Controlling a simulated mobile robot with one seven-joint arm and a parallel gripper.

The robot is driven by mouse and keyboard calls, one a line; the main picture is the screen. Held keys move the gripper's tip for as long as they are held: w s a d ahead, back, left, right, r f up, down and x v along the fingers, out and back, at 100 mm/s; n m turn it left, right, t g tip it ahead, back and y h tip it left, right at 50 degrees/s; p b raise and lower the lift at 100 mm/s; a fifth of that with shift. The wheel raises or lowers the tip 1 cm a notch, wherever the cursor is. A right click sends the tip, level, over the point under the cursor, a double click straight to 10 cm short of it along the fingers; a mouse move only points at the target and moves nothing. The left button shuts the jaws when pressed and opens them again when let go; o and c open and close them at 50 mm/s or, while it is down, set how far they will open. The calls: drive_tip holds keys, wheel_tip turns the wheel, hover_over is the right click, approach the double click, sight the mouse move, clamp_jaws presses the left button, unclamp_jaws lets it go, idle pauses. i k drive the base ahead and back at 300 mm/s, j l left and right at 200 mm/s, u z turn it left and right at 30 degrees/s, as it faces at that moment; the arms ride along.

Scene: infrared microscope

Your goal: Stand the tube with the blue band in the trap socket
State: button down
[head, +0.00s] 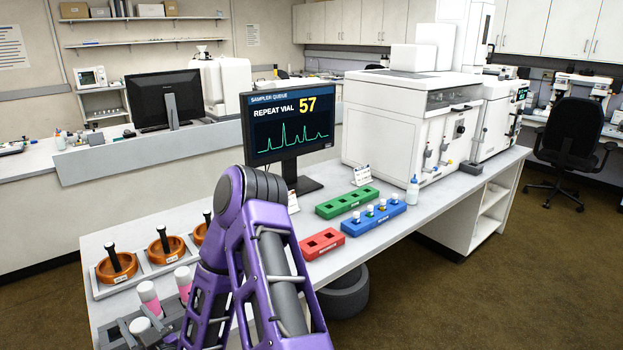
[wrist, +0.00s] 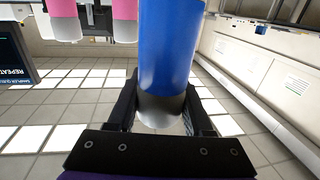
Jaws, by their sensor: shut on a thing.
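My gripper (wrist: 160,108) is shut on the tube with the blue band (wrist: 168,45). In the wrist view the blue band fills the middle, with a pale rounded end between the two dark fingers. The tube's other end is outside the wrist view. In the head view my purple arm reaches down over the bench, and I cannot make out the gripper or the blue-banded tube there. I cannot identify the trap socket in either view.
Pink-banded tubes (head: 148,297) with white caps stand at the lower left; two also show close beside the held tube in the wrist view (wrist: 122,20). Orange bowls (head: 117,267) with dark pestles sit behind them. Red (head: 322,243), green (head: 347,203) and blue (head: 374,218) racks lie right of my arm.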

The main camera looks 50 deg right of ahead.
sight(472, 170)
drive_tip(key=k+l, duration=0.1)
drive_tip(key=l, duration=0.35)
drive_tip(key=k+l+z, duration=0.1)
drive_tip(key=l, duration=0.35)
drive_tip(key=k+l, duration=0.15)
drive_tip(key=l, duration=0.3)
drive_tip(key=l+z, duration=0.25)
drive_tip(key=l, duration=1.9)
drive_tip(key=i+l, duration=0.1)
drive_tip(key=l, duration=0.15)
drive_tip(key=i+l, duration=0.75)
drive_tip(key=l, duration=0.15)
